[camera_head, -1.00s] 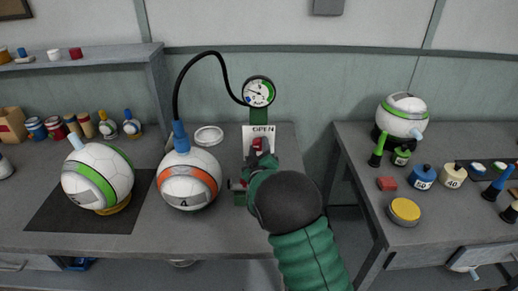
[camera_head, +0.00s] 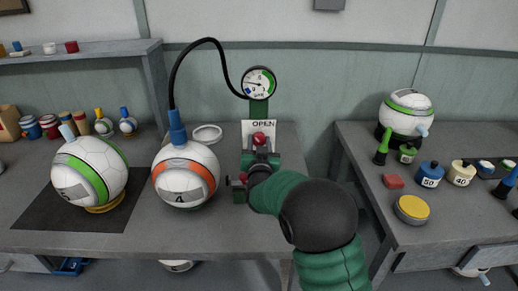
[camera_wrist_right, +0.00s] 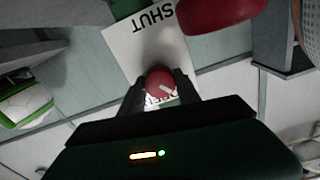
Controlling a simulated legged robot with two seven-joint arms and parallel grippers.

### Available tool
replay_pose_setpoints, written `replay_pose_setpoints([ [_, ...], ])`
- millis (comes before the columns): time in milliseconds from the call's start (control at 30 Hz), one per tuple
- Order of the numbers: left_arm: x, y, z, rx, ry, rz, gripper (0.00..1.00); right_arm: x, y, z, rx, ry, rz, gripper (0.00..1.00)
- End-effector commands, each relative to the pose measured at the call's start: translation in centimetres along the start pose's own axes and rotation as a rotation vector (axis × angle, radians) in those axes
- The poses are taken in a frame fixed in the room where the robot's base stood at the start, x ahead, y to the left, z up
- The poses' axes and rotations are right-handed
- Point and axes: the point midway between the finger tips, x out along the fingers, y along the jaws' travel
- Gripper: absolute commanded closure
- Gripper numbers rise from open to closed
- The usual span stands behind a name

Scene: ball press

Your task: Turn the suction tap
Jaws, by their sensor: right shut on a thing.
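The suction tap has a red knob (camera_head: 260,138) on the bench, in front of a white card (camera_head: 250,130) marked OPEN. My right gripper (camera_head: 260,158) is at the tap. In the right wrist view the red knob (camera_wrist_right: 159,82) sits between the fingers of my right gripper (camera_wrist_right: 159,90), which are shut on it. The card (camera_wrist_right: 145,45) there reads SHUT, upside down. A round gauge (camera_head: 259,83) on a green post stands behind. A black hose runs from it to a blue fitting (camera_head: 178,128) on the orange-banded ball (camera_head: 184,180). My left gripper is out of view.
A green-banded ball (camera_head: 88,172) rests on a dark mat (camera_head: 45,212) at left. A white ring (camera_head: 207,134) lies behind the orange-banded ball. A gap separates this bench from the right bench (camera_head: 440,228), which carries a ball, weights and a yellow-topped disc (camera_head: 412,208).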

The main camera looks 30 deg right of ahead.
Motion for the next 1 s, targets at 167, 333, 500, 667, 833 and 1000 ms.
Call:
replay_pose_setpoints([
  [167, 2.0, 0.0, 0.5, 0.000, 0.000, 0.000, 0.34, -0.1, 0.1, 0.8, 0.164, -0.007, 0.000, 1.00],
  [333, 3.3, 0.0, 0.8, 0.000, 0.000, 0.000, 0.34, -0.1, 0.1, 0.8, 0.318, -0.008, 0.001, 1.00],
  [500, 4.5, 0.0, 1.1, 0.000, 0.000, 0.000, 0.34, -0.1, 0.1, 0.8, 0.449, -0.008, 0.001, 1.00],
  [667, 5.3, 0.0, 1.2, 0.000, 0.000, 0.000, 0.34, -0.1, 0.1, 0.7, 0.544, -0.008, 0.002, 1.00],
  [833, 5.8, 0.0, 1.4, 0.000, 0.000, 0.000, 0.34, -0.1, 0.1, 0.7, 0.607, -0.011, 0.003, 1.00],
  [1000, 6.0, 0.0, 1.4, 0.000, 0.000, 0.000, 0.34, -0.1, 0.1, 0.6, 0.639, -0.011, 0.004, 1.00],
])
